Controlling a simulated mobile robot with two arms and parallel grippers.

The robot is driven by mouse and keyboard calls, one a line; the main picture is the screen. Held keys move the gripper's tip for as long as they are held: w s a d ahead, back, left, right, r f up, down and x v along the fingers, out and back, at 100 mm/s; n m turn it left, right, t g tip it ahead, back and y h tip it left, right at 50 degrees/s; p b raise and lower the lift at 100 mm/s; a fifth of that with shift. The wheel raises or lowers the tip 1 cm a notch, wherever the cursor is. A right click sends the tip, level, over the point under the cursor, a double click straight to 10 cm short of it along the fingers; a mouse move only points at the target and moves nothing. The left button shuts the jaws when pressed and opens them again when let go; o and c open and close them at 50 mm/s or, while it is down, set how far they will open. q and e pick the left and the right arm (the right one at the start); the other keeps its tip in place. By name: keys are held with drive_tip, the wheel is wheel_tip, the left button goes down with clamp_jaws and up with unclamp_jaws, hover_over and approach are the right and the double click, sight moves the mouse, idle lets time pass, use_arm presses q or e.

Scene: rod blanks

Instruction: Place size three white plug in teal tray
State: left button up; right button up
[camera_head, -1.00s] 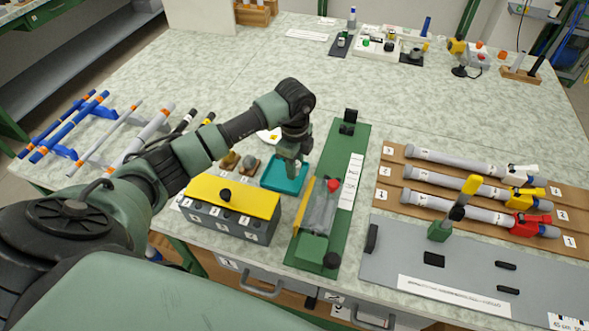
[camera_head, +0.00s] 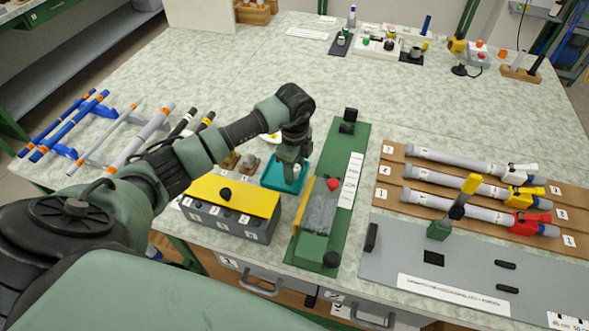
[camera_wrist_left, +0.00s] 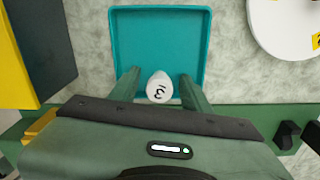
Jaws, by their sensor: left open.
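The size three white plug (camera_wrist_left: 159,86) shows its marked end, with a black 3, in the left wrist view. It is inside the outline of the teal tray (camera_wrist_left: 160,12), close to its near side. My left gripper (camera_wrist_left: 160,88) is open, with a green finger on either side of the plug and slight gaps showing. In the head view the left gripper (camera_head: 288,176) reaches down over the teal tray (camera_head: 270,181), and the white plug (camera_head: 296,171) shows beside the fingers. Whether the plug touches the tray floor is hard to tell. My right gripper is not in view.
A grey box with a yellow lid (camera_head: 235,195) stands left of the tray. A green fixture (camera_head: 320,215) stands close on its right. A white round dish (camera_wrist_left: 285,25) lies beyond the tray. Labelled grey tubes (camera_head: 450,188) lie on a brown board at right.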

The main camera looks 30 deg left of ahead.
use_arm(q)
wheel_tip(320, 180, up, 12)
drive_tip(key=b, duration=0.1)
idle(0.4)
